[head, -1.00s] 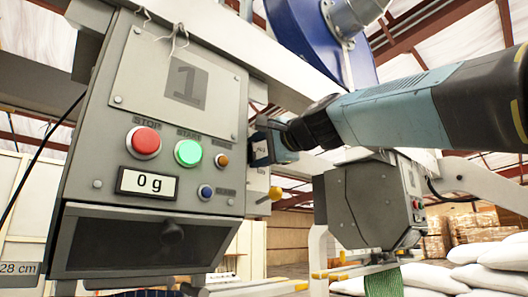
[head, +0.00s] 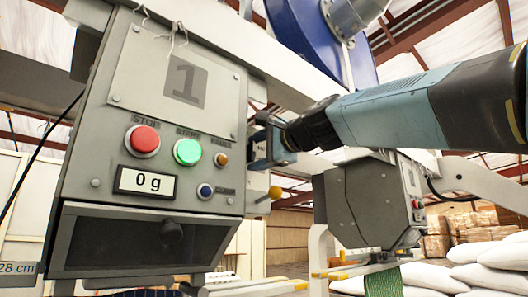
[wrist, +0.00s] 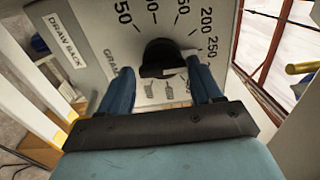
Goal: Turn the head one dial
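The dial is a black knob (wrist: 160,56) on a pale panel with a printed number scale, seen in the wrist view. Its side of the head one box is hidden from the head view. My gripper (wrist: 159,72) is open, its two blue fingers apart on either side of the knob's near end; I cannot tell whether they touch it. In the head view my gripper (head: 268,142) is at the right side of the grey head one box (head: 85,165). The box's front carries a plate marked 1 (head: 185,78) and a display reading 0 g (head: 147,182).
A red stop button (head: 142,141), a lit green start button (head: 187,151) and small orange and blue buttons are on the front. A yellow-tipped lever (head: 274,193) sits below my gripper. A second grey head (head: 360,205) stands right, with white sacks (head: 495,265) beyond.

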